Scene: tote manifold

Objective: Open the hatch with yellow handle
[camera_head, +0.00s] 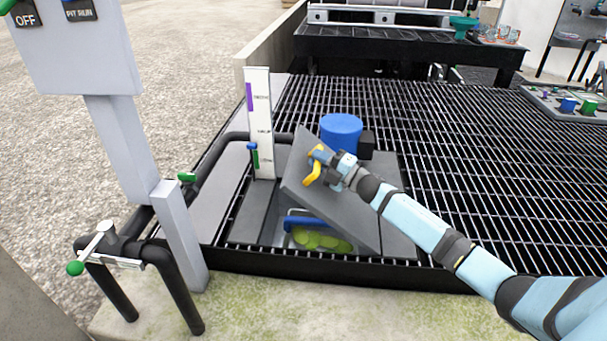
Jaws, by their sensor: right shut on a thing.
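The grey hatch (345,208) is a flat panel that stands tilted up from the dark floor plates, partly open. Its yellow handle (313,172) is on its upper left part. My right gripper (322,160) is shut on the yellow handle; the arm reaches in from the lower right. Below the raised panel the opening shows a blue bar (304,222) and yellow-green round pieces (318,241). The rest of the opening is hidden behind the panel. My left gripper is not in view.
A blue cylinder (341,131) stands behind the hatch. A white gauge board (260,125) stands at its left. Black pipes (175,270) with green-tipped valve levers and a grey control post (125,145) are farther left. Open grating (470,170) extends right.

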